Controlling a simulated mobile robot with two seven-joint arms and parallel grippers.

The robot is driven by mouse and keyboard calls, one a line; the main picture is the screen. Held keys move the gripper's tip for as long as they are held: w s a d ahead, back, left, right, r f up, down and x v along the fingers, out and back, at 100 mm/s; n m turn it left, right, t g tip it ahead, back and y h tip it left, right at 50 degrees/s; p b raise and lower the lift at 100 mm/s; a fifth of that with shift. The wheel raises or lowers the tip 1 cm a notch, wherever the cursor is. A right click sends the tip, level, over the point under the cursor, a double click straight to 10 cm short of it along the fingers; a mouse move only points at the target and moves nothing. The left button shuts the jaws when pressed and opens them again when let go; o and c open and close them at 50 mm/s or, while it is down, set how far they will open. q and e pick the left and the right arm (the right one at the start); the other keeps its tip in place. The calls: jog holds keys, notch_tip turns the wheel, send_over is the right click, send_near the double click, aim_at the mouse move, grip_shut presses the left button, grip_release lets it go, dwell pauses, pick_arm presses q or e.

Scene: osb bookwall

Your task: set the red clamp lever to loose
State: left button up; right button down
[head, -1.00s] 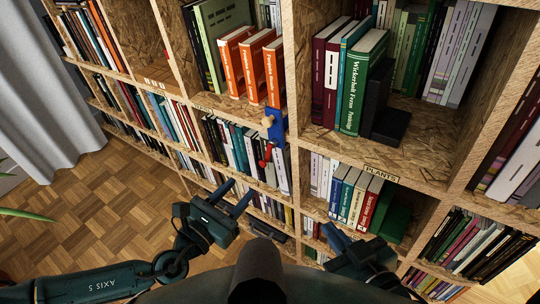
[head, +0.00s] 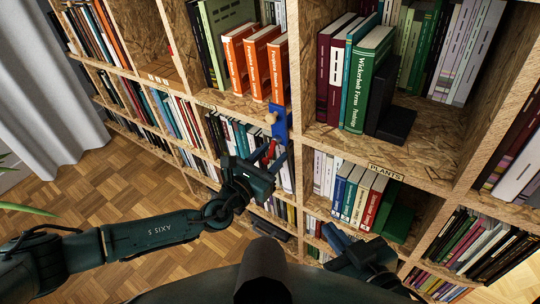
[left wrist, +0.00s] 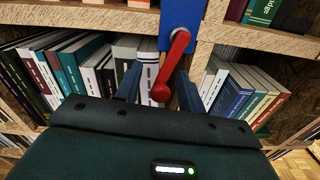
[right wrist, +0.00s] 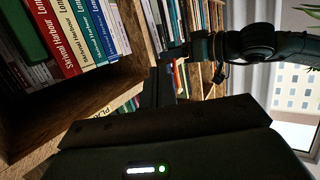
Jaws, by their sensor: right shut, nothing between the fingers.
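The red clamp lever (head: 269,151) hangs from a blue clamp body (head: 279,122) on the shelf upright. In the left wrist view the red lever (left wrist: 171,66) runs from a pivot on the blue plate (left wrist: 181,15) down and slightly left to a rounded end. My left gripper (head: 254,160) is open at the lever. In the left wrist view its fingers (left wrist: 158,76) stand either side of the lever's lower part, with a gap at the left; contact at the right is unclear. My right gripper (head: 332,236) is shut and empty, low in front of the shelves; its fingers also show in the right wrist view (right wrist: 161,84).
A shelf edge (head: 345,155) runs below. Parquet floor (head: 110,190) is clear at left.

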pick_arm(q)
jog(key=shift+c, duration=0.6)
grip_shut()
jog(key=shift+s+d+f+n+b, duration=0.15)
jog(key=shift+f+n+b, duration=0.05)
jog(key=shift+n+b, duration=0.2)
jog(key=n, duration=0.1)
jog(key=d+n+b, duration=0.1)
jog(key=shift+s+r+n, duration=0.2)
jog(key=shift+s+n, duration=0.1)
pick_arm(e)
jog(key=shift+w+a+f+n+t, duration=0.15)
jog(key=shift+w+f+n+t, duration=0.15)
jog(key=shift+w+t, duration=0.15)
pick_arm(q)
jog(key=shift+o, duration=0.6)
grip_release()
jog(key=shift+a, duration=0.15)
